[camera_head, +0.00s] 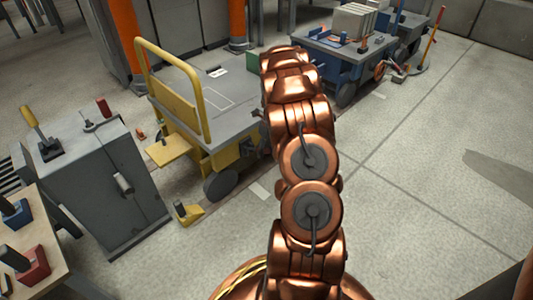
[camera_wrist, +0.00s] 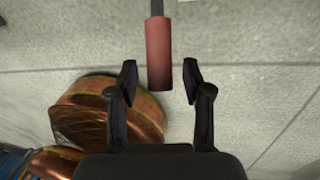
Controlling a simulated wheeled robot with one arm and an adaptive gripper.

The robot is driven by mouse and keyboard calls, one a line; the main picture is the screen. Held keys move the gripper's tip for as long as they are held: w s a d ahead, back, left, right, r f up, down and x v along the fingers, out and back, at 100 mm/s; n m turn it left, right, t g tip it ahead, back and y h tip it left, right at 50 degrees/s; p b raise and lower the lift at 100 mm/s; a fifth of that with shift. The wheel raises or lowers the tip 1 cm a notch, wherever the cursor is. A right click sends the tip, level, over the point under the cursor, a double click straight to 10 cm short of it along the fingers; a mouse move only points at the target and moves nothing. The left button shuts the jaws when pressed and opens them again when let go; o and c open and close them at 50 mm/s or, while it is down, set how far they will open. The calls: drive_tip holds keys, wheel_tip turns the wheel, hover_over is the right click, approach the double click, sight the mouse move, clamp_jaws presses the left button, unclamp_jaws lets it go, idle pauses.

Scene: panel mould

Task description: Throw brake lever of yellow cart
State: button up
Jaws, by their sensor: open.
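The yellow cart (camera_head: 208,100) stands left of my arm in the head view, with a grey deck, a yellow push handle and a low yellow step. In the wrist view a red cylindrical grip (camera_wrist: 158,48) on a dark rod reaches down from the top edge. My gripper (camera_wrist: 160,76) is open, with one finger on each side of the grip's lower end and a visible gap to each. The rod's far end is out of view, so I cannot tell what it joins. In the head view my arm hides the gripper and the cart's right end.
A grey cabinet (camera_head: 95,185) with levers stands at the left, beside a wooden bench (camera_head: 35,235). A yellow wheel chock (camera_head: 188,213) lies on the floor near the cart. A blue cart (camera_head: 335,62) stands behind. The floor (camera_head: 430,175) at the right is clear.

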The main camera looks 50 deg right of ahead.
drive_tip(key=shift+c, duration=0.2)
clamp_jaws()
idle(0.6)
